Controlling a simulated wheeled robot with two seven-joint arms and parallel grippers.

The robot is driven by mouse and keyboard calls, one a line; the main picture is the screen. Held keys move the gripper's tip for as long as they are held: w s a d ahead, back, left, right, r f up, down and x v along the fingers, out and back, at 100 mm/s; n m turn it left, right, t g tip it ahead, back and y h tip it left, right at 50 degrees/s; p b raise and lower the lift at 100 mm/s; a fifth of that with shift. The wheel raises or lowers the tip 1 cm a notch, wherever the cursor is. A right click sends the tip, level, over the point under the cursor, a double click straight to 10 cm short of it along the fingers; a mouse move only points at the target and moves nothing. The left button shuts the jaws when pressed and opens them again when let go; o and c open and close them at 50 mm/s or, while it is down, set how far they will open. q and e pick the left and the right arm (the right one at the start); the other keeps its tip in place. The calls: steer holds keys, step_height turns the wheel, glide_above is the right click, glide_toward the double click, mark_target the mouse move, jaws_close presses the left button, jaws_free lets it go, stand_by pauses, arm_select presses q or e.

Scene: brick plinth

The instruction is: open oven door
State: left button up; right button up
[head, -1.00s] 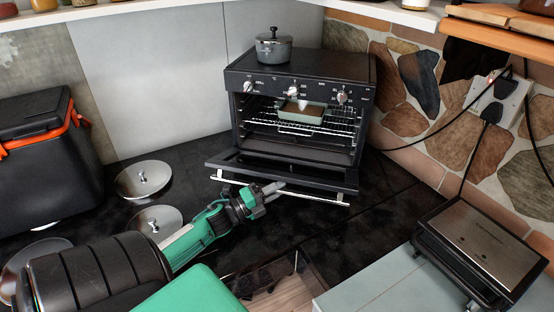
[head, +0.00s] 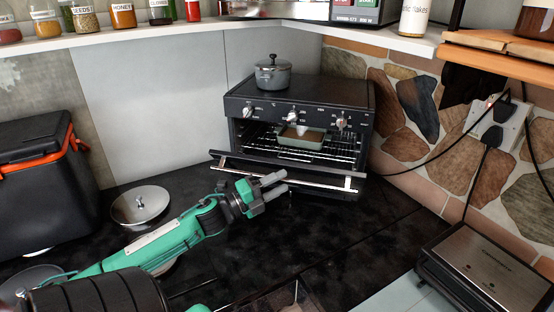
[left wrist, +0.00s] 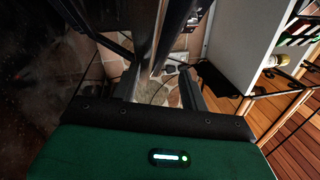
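The black oven (head: 300,95) stands against the back corner. Its door (head: 270,165) is partly open, tilted up and outward from the bottom, with a silver handle bar (head: 320,183) along its upper edge. Through the gap above it I see wire racks and a baking dish (head: 300,138). My left gripper (head: 280,183) is just in front of the handle, its two fingers apart and empty. I cannot tell whether a finger touches the door. The left wrist view shows the spread fingers (left wrist: 162,85) with dark and metallic bars between or beyond them. My right gripper is in neither view.
A pot (head: 273,75) sits on the oven. Metal lids (head: 140,207) and a black box with orange trim (head: 40,165) are at left. A grill (head: 480,255) stands at front right, with cables behind it. The dark counter right of my gripper is clear.

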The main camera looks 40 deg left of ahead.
arm_select(q)
step_height(320, 180, up, 9)
steer(key=shift+s, duration=0.3)
steer(key=shift+f, duration=0.1)
steer(key=shift+d, duration=0.1)
stand_by(0.3)
